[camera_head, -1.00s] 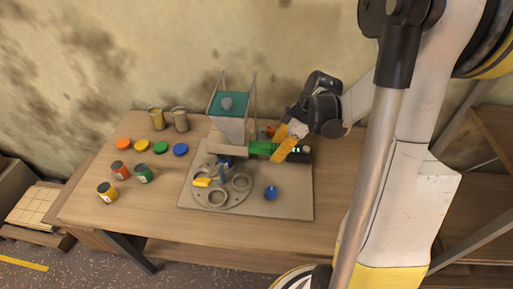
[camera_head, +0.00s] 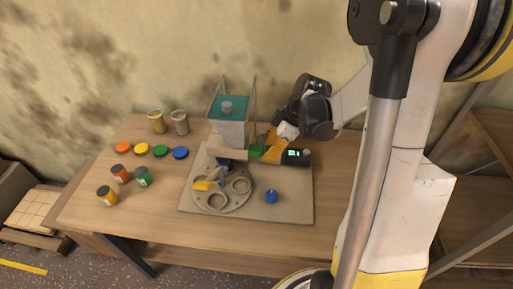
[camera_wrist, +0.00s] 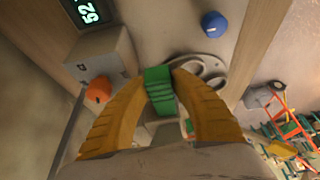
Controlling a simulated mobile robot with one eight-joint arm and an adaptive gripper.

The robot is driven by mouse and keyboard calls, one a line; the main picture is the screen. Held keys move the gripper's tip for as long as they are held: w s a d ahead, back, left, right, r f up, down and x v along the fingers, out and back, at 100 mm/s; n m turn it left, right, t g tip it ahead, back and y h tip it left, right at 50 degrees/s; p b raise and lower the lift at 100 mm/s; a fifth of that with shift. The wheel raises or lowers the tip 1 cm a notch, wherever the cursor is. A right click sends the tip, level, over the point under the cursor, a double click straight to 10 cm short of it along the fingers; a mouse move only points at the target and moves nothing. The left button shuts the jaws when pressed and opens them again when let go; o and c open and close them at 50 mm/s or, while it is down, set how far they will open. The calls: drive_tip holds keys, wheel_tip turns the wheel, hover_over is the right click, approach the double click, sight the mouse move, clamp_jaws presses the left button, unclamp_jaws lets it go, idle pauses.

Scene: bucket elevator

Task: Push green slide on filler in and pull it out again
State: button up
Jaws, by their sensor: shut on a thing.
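The filler (camera_head: 231,131) stands at the back of the grey base plate on the table, with a teal-topped hopper. The green slide (camera_head: 257,151) sticks out of its right side, partly hidden by my fingers. My gripper (camera_head: 272,150) has orange fingers and is at the slide's right end. In the wrist view the green slide (camera_wrist: 159,90) sits between the two fingertips of my gripper (camera_wrist: 163,88), which touch it on both sides. The slide's far end is hard to make out there.
A round plate with ring holders (camera_head: 240,185) and a blue knob (camera_head: 271,196) are in front of the filler. A box with a lit display (camera_head: 294,153) is close to my gripper's right; an orange knob (camera_wrist: 98,90) shows in the wrist view. Jars and lids (camera_head: 142,147) stand left.

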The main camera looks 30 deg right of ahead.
sight(260, 148)
drive_tip(key=shift+w+a, duration=0.45)
drive_tip(key=shift+a, duration=0.2)
drive_tip(key=shift+w+a, duration=0.4)
drive_tip(key=shift+a, duration=0.2)
drive_tip(key=shift+s+d, duration=0.1)
idle(1.3)
drive_tip(key=shift+s+d, duration=0.55)
drive_tip(key=shift+d, duration=0.25)
drive_tip(key=shift+s+d, duration=0.5)
drive_tip(key=shift+d, duration=0.25)
drive_tip(key=shift+s+d, duration=0.55)
drive_tip(key=shift+d, duration=0.25)
drive_tip(key=shift+w+a+b, duration=0.1)
drive_tip(key=shift+b, duration=0.2)
drive_tip(key=o, duration=0.8)
drive_tip(key=shift+o, duration=0.2)
drive_tip(key=shift+r, duration=0.1)
